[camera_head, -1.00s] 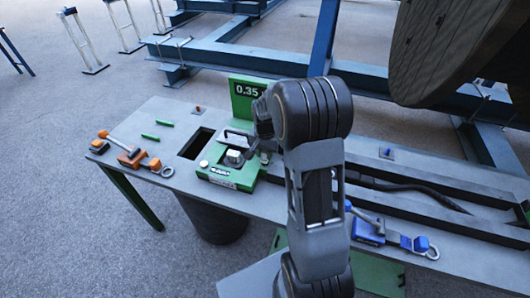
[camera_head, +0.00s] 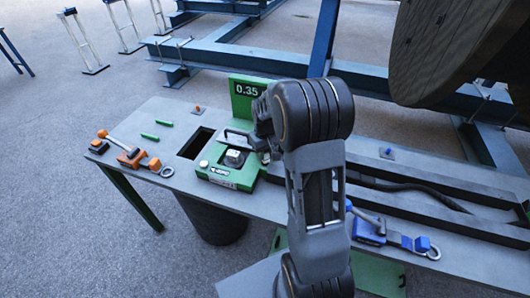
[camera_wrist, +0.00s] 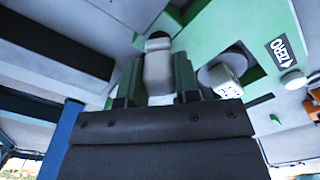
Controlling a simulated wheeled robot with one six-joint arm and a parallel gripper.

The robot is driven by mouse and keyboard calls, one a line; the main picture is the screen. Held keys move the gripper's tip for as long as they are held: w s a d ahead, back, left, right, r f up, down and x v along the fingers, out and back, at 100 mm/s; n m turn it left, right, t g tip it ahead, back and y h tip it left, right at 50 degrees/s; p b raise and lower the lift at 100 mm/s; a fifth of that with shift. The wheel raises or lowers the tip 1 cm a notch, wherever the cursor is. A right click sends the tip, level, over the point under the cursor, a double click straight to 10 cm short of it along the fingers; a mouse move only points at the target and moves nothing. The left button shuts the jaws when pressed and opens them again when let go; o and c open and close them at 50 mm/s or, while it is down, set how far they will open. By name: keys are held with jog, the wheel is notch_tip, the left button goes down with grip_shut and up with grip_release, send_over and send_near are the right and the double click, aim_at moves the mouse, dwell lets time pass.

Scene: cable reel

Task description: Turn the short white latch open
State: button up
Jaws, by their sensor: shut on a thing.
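The short white latch (camera_wrist: 158,68) shows in the wrist view, a pale rounded lever with a dark tip, standing between my fingers. My gripper (camera_wrist: 156,90) is shut on it. The latch belongs to the green measuring unit (camera_head: 213,177), which stands on the bench in the head view and fills the top of the wrist view. In the head view my arm hides the latch and most of my gripper, at the unit's right side.
A grey knob (camera_head: 234,158) and a black handle bar are close by on the unit. Behind it stands a green display (camera_head: 247,90) reading 0.35. A dark square opening (camera_head: 197,143) lies to its left, orange (camera_head: 132,157) and blue (camera_head: 368,230) clamps further off.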

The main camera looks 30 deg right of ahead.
jog(key=n, duration=0.4)
jog(key=shift+n, duration=2.3)
jog(key=o, duration=0.9)
notch_tip(320, 180, up, 14)
jog(key=shift+f, duration=0.1)
